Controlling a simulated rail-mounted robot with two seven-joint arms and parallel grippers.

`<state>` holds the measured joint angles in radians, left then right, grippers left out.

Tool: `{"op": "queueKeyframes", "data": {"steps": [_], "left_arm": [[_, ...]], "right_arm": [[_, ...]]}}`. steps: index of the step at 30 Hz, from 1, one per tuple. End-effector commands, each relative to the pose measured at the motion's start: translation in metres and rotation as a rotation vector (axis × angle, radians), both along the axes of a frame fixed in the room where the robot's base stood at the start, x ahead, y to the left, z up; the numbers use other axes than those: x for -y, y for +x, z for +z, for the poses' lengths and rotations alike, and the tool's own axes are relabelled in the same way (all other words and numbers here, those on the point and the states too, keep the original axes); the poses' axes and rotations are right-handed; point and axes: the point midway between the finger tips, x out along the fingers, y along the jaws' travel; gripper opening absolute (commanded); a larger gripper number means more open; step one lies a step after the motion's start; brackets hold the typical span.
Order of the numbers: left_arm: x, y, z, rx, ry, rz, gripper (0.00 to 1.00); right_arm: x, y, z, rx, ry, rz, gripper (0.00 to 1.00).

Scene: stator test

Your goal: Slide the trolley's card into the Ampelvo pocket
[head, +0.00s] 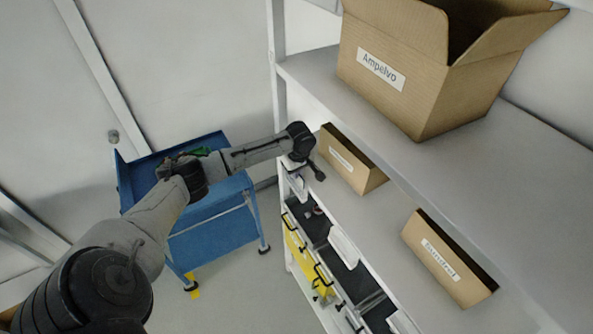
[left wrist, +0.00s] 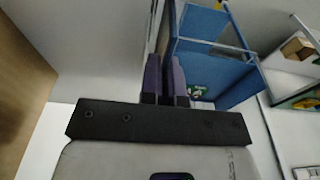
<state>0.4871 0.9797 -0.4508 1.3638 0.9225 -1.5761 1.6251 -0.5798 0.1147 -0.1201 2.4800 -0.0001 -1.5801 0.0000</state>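The blue trolley (head: 215,235) stands on the floor at the left in the head view and also shows in the left wrist view (left wrist: 228,25). The Ampelvo label (head: 381,70) is on an open cardboard box (head: 425,110) on the upper shelf; I cannot tell a separate pocket there. My left gripper (head: 305,172) is by the left end of the lower shelf, away from the trolley and below the Ampelvo box. Its fingers (left wrist: 166,80) stand slightly apart with nothing visible between them. My right gripper is out of view.
Two small labelled cardboard boxes, one near my left gripper (head: 350,163) and one farther right (head: 447,262), sit on the lower shelf (head: 395,205). Drawers with black handles lie below. Green contents (head: 203,151) show in the trolley.

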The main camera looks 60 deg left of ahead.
Motion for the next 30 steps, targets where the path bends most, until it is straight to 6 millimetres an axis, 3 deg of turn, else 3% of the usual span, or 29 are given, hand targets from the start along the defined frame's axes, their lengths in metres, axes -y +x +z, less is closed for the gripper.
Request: {"op": "queueKeyframes", "data": {"steps": [2,12,22,30], "left_arm": [[0.000,0.000,0.000,0.000,0.000,0.000,0.00],[0.000,0.000,0.000,0.000,0.000,0.000,0.33],[0.001,0.001,0.006,0.003,-0.001,-0.001,0.33],[0.005,0.001,0.042,0.004,0.001,0.000,0.33]], "right_arm": [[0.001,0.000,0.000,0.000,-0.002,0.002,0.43],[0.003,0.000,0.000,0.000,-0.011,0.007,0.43],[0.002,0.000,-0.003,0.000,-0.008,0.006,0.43],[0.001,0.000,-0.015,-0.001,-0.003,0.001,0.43]]}}
